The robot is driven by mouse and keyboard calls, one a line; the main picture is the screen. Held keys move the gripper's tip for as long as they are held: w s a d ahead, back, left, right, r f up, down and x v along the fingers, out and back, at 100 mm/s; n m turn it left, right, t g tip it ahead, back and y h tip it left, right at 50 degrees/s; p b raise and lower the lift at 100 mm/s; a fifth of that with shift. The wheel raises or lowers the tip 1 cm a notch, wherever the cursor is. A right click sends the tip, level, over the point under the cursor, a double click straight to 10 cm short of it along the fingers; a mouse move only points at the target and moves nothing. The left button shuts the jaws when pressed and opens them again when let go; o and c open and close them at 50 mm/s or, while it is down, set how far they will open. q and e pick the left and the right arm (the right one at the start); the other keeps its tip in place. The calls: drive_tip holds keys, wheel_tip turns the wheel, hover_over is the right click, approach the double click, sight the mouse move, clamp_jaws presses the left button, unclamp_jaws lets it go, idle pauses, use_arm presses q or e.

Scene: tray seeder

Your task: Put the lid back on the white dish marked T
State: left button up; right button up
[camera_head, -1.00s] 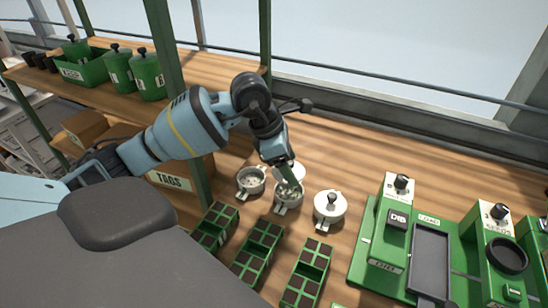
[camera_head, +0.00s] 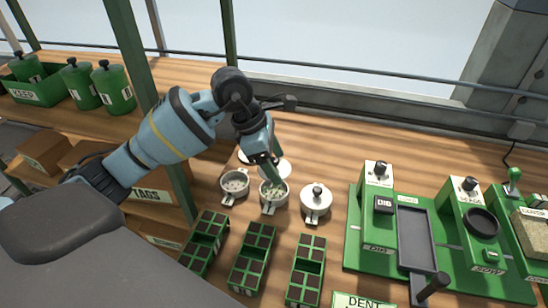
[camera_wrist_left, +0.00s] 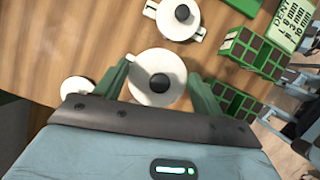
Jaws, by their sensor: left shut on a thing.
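My left gripper (camera_head: 272,172) reaches down over the middle white dish (camera_head: 273,203), which is open with pale seed-like bits inside. In the left wrist view, a white round lid (camera_wrist_left: 157,62) with a black knob sits between the green fingers of my left gripper (camera_wrist_left: 158,82), which is shut on it; which part they touch is unclear. In the head view a white disc (camera_head: 284,168) shows behind the fingers. Another open dish (camera_head: 235,194) stands at left, and a lidded dish (camera_head: 316,207) at right. I cannot read a T on any dish. My right gripper is out of view.
A second lid (camera_head: 243,157) lies behind the left dish. Green seed trays (camera_head: 252,257) stand in front. A green station (camera_head: 365,256) fills the right. A shelf post (camera_head: 172,150) rises close behind my left forearm.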

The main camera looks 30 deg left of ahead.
use_arm(q)
drive_tip(key=shift+f+b, duration=1.3)
drive_tip(key=shift+f, duration=1.65)
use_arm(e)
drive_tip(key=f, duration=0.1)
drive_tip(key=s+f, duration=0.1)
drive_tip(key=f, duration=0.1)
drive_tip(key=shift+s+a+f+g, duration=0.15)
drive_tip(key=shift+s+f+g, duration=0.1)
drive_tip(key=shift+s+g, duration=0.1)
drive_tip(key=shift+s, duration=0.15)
use_arm(q)
drive_tip(key=shift+f, duration=0.2)
drive_tip(key=o, duration=1)
drive_tip(key=shift+o, duration=0.8)
drive_tip(key=shift+r+p, duration=1.65)
drive_tip(key=shift+r, duration=1.9)
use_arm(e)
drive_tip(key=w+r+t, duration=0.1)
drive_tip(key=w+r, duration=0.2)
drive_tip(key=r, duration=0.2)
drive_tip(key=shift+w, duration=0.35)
